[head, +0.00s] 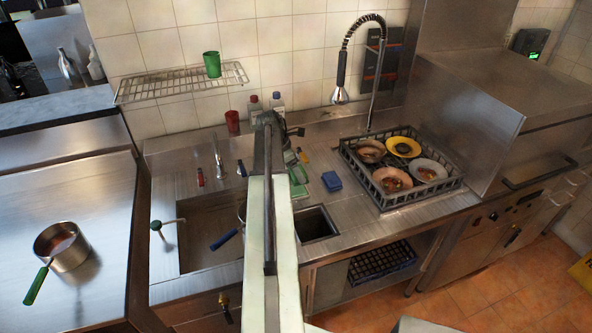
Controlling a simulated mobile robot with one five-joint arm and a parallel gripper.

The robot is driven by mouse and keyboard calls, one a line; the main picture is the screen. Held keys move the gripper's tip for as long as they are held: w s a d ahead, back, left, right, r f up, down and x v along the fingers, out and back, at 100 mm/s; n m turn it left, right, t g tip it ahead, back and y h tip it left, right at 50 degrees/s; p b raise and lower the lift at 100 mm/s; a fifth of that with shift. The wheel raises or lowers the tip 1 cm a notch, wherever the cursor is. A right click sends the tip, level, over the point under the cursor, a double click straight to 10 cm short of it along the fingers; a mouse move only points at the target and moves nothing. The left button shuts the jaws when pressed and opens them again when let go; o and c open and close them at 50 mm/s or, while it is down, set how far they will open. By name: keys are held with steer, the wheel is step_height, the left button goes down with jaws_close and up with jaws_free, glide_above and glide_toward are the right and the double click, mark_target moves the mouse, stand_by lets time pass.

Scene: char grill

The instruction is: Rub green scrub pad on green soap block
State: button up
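My arm reaches forward over the sink counter, and my gripper (286,133) is at its far end, above the counter near the back wall. Its fingers are small and dark, and whether they are open or shut does not show. A flat green item (299,190) lies on the counter just right of my arm, partly hidden by it. More green shows just behind it, close to the arm. I cannot tell which green piece is the scrub pad and which is the soap block, or whether they touch.
A blue block (331,181) lies right of the green item. A black dish rack (400,203) with several dirty plates stands further right. Bottles (278,104) and a red cup (232,122) stand at the back. Sink basins open beside my arm. A saucepan (69,252) sits at left.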

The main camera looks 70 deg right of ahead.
steer(key=shift+f+b, duration=2.55)
steer(key=shift+f, duration=0.25)
steer(key=shift+f+b, duration=0.55)
step_height(320, 180, up, 7)
steer(key=p, duration=0.7)
steer(key=shift+r, duration=0.1)
